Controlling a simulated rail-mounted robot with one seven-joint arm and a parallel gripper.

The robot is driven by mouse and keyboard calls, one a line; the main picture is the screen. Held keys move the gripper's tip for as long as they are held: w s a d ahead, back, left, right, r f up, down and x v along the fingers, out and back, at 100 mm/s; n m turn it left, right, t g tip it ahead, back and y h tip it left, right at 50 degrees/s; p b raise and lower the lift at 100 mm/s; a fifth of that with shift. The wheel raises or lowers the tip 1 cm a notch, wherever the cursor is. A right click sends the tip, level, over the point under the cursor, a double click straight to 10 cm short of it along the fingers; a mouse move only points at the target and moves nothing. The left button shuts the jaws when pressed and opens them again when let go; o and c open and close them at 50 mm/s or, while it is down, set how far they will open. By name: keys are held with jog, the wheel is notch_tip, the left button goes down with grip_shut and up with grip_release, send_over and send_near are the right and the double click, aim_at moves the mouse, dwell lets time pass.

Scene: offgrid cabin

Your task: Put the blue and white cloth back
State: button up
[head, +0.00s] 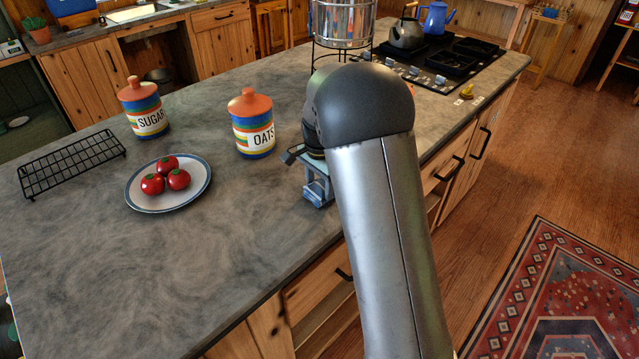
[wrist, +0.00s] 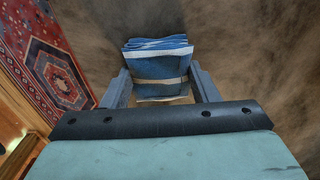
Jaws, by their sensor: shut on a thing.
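The blue and white cloth (wrist: 157,52) is a folded bundle, blue with white stripes, in the wrist view. It sits between the two grey fingers of my gripper (wrist: 160,88), which is shut on it. Blurred grey-brown stone shows behind it. In the head view my gripper (head: 317,188) is at the front edge of the grey counter, partly hidden by my arm. I cannot make out the cloth clearly there.
On the counter (head: 215,230) stand an oats jar (head: 254,135), a sugar jar (head: 148,120), a plate (head: 143,198) with three red tomatoes and a black wire rack (head: 72,165). A metal dispenser (head: 342,25) and stove (head: 440,65) are behind. The counter's front left is clear.

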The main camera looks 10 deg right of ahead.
jog(key=shift+f, duration=0.25)
dwell(0.3)
jog(key=o, duration=1.4)
jog(key=shift+c, duration=0.2)
jog(key=shift+r, duration=0.1)
notch_tip(320, 180, up, 16)
jog(key=b, duration=0.2)
jog(key=s+f+n, duration=0.3)
jog(key=s+n, duration=0.1)
jog(key=s, duration=0.6)
jog(key=s+f+n, duration=0.3)
jog(key=s+n, duration=0.1)
jog(key=s, duration=0.7)
jog(key=s+f+n, duration=0.4)
jog(key=s, duration=0.7)
jog(key=shift+a+t, duration=0.15)
jog(key=shift+t, duration=0.15)
